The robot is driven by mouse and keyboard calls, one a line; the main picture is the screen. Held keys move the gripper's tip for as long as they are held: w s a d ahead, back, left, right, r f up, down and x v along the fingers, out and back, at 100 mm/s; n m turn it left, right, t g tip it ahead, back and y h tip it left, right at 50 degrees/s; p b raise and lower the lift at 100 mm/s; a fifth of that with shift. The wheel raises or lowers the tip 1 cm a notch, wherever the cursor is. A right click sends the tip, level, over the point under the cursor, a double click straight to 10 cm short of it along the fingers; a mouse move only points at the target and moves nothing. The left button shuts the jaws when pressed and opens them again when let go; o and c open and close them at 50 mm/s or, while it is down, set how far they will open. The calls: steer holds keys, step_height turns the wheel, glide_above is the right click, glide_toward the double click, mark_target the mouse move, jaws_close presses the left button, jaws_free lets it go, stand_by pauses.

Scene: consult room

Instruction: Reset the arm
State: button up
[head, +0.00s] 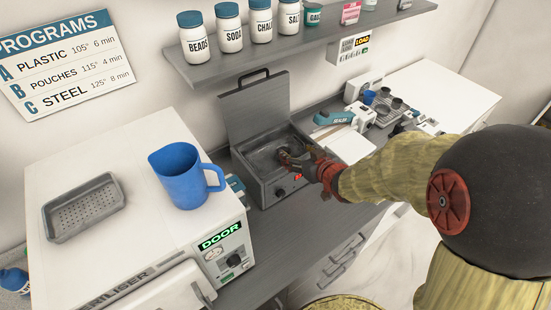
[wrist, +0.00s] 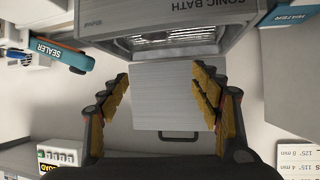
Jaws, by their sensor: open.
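My gripper (head: 287,158) is at the end of my arm, which reaches in from the right in the head view. It is over the open basin of the sonic bath (head: 263,190). In the wrist view my gripper (wrist: 160,84) has its two yellow-padded fingers spread wide, with nothing between them. The raised lid (head: 257,104) of the bath stands up behind the basin. The lid (wrist: 166,96) and its dark handle show beyond the fingers in the wrist view. I cannot tell whether a fingertip touches the bath.
The white steriliser (head: 140,235) at left carries a blue jug (head: 180,176) and a grey perforated tray (head: 85,207). The sealer (head: 334,118) stands right of the bath. A shelf (head: 300,45) with several jars runs above. Grey counter in front of the bath is clear.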

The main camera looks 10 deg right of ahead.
stand_by(0.3)
steer(key=s+d+f+g+h, duration=0.2)
steer(key=s+d+f+g, duration=0.15)
steer(key=f, duration=0.25)
steer(key=s+d+m+g+h+b, duration=0.15)
steer(key=s+d+g, duration=0.25)
steer(key=s, duration=0.7)
steer(key=s+a+r+t+y+b, duration=0.1)
steer(key=s+a+r+b, duration=0.5)
steer(key=s+a+r, duration=0.3)
steer(key=s+r, duration=0.3)
steer(key=s, duration=0.1)
steer(key=shift+a+m, duration=0.35)
steer(key=shift+a, duration=0.05)
steer(key=shift+s+r, duration=0.1)
